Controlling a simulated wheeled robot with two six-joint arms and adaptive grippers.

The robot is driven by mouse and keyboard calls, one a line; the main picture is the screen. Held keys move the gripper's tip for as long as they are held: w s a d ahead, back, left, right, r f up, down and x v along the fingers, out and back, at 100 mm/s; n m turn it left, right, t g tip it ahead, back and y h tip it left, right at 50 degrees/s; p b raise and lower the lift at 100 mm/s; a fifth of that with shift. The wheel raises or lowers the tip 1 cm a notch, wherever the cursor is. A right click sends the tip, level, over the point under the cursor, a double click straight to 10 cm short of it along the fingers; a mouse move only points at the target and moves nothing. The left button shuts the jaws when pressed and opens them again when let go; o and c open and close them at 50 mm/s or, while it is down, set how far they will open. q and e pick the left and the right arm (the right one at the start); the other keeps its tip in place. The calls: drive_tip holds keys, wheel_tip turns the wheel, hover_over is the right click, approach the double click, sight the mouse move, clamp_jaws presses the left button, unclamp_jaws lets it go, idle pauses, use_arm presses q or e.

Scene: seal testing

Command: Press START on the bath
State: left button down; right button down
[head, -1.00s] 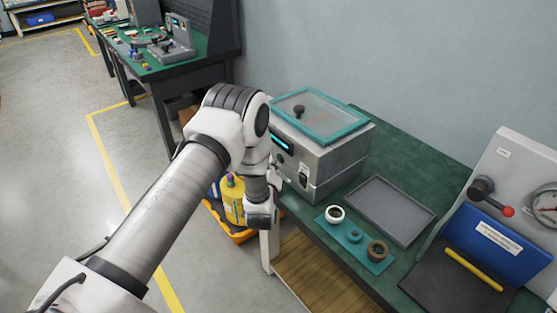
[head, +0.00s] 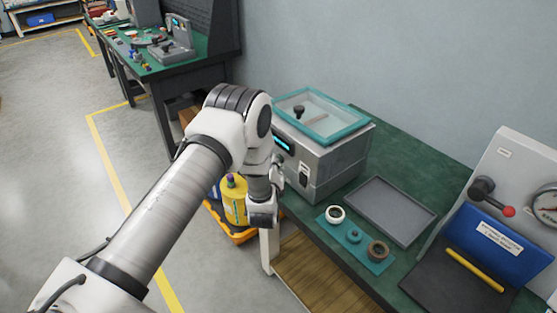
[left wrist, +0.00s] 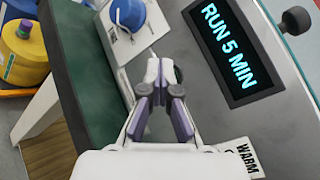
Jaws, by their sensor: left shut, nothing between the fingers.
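The bath (head: 335,160) is a grey metal box with a teal-rimmed clear lid, standing on the green bench. Its lit display (left wrist: 228,50) reads "RUN 5 MIN" in the left wrist view, and it also shows in the head view (head: 283,144). My left gripper (left wrist: 160,72) is shut and empty in front of the bath's front panel, to the left of the display. In the head view it is partly hidden by my arm (head: 277,172). I cannot make out a START label. My right gripper is not in view.
A white plate with a blue round part (left wrist: 128,13) is near the fingertips. A WARM label (left wrist: 240,158) is lower right. A grey tray (head: 392,210) and a teal mat with rings (head: 372,263) lie right of the bath. A yellow container (head: 233,205) stands below.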

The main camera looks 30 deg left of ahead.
use_arm(q)
drive_tip(key=shift+s+a+p, duration=0.3)
drive_tip(key=shift+s+p, duration=0.1)
drive_tip(key=shift+s, duration=0.35)
drive_tip(key=s, duration=0.1)
drive_tip(key=s+a+p, duration=0.1)
drive_tip(key=s, duration=0.1)
drive_tip(key=s+a+p, duration=0.1)
drive_tip(key=shift+s, duration=0.3)
idle(0.5)
